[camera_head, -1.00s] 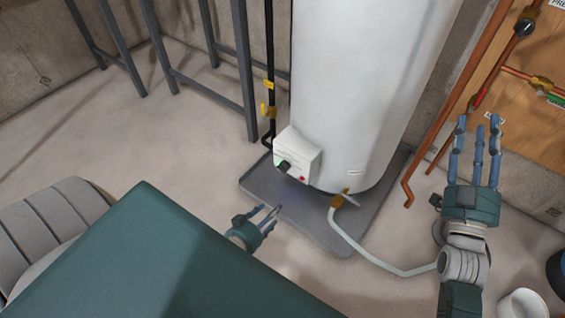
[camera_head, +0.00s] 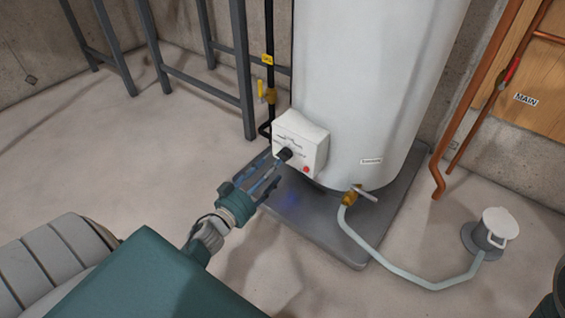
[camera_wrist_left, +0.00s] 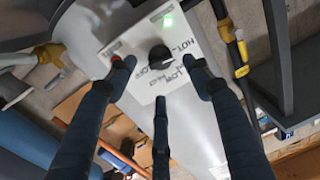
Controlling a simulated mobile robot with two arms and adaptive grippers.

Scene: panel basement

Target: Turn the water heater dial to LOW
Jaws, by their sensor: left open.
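The black dial (camera_head: 284,154) is on the white control box (camera_head: 312,140) low on the front of the water heater (camera_head: 365,70). In the left wrist view the dial (camera_wrist_left: 160,57) has the printed words HOT, OFF and LOW around it. I cannot tell clearly where it points. My left gripper (camera_head: 268,167) is open in front of the box, its fingertips close to the dial. In the left wrist view its fingers (camera_wrist_left: 160,82) spread either side of the dial, with one below it. No finger is clearly closed on it.
A grey drain pan (camera_head: 330,235) lies under the heater. A hose (camera_head: 400,272) runs to a floor drain. A black pipe with a yellow valve stands left.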

